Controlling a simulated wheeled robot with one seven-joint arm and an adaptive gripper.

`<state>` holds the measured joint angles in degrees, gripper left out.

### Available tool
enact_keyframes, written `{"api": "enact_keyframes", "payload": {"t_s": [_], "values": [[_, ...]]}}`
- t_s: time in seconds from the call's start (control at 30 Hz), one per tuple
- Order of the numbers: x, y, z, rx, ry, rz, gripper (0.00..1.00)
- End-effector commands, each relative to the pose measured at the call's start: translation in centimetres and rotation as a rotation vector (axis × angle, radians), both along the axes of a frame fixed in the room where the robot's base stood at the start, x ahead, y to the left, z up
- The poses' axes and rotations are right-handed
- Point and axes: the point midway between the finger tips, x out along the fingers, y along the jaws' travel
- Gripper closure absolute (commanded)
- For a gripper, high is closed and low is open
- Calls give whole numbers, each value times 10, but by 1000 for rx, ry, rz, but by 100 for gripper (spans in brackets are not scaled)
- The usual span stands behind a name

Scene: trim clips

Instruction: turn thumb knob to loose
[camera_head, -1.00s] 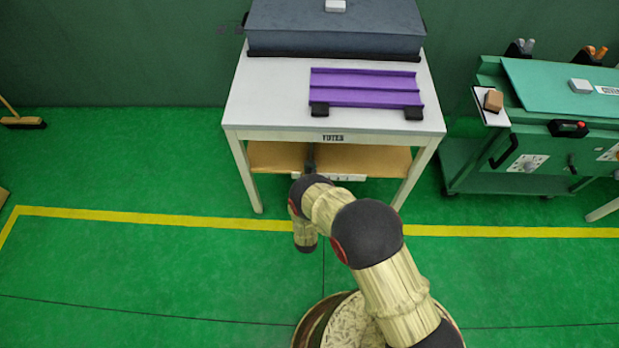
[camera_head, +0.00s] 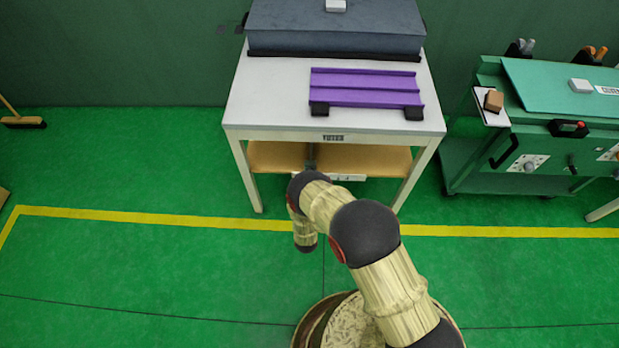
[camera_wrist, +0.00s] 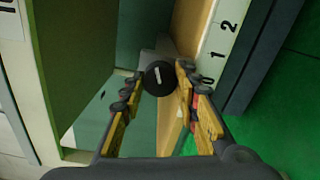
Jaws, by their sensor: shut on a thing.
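The thumb knob (camera_wrist: 159,77), round and black with a short pale line on its face, is in the middle of the wrist view. My gripper (camera_wrist: 160,82) has its two yellow fingers on either side of the knob and is shut on it. A white scale strip (camera_wrist: 222,45) numbered 0, 1 and 2 lies just right of the knob. In the head view, my arm reaches to the front of the white table (camera_head: 275,113); the knob and fingers cannot be made out there.
A purple rail piece (camera_head: 365,87) and a grey block (camera_head: 335,30) sit on the table. A wooden lower shelf (camera_head: 275,157) lies between the table's legs. A green cart (camera_head: 530,155) stands to the right. The floor (camera_head: 130,165) at left is mostly clear.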

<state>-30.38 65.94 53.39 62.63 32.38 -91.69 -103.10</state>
Motion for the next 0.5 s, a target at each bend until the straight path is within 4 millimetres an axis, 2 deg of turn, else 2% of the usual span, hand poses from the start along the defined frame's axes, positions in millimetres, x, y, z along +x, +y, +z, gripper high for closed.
{"api": "enact_keyframes", "payload": {"t_s": [0.5], "values": [[-1, 1, -2, -489, 19, 3, 94]]}}
